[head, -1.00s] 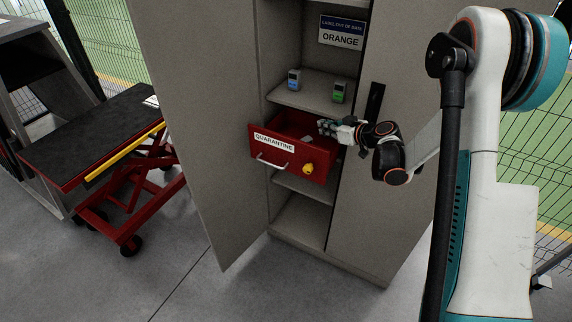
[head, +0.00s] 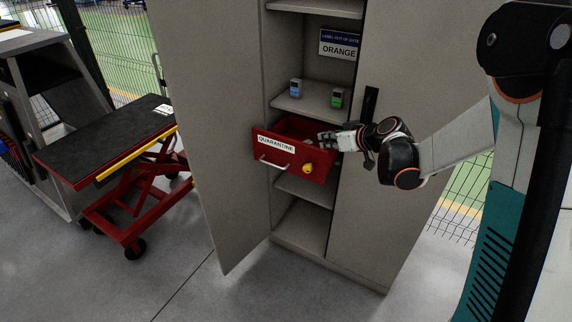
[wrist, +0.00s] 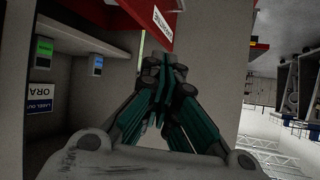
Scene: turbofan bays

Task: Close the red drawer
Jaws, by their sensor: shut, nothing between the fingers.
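The red drawer (head: 290,158) stands pulled out of the grey cabinet (head: 293,231) in the head view. Its front has a white QUARANTINE label, a pale handle (head: 272,163) and a yellow knob-like part (head: 308,168). In the wrist view the red drawer (wrist: 125,12) shows at the top with its label turned sideways. My gripper (head: 323,137) is shut and empty, by the drawer's right side near its rim. Its fingertips (wrist: 164,70) meet in the wrist view, close to the drawer. I cannot tell whether they touch it.
The left cabinet door (head: 205,130) stands open beside the drawer. A blue device (head: 295,88) and a green device (head: 337,98) stand on the shelf above. A red lift cart (head: 130,225) stands at left. The floor in front is clear.

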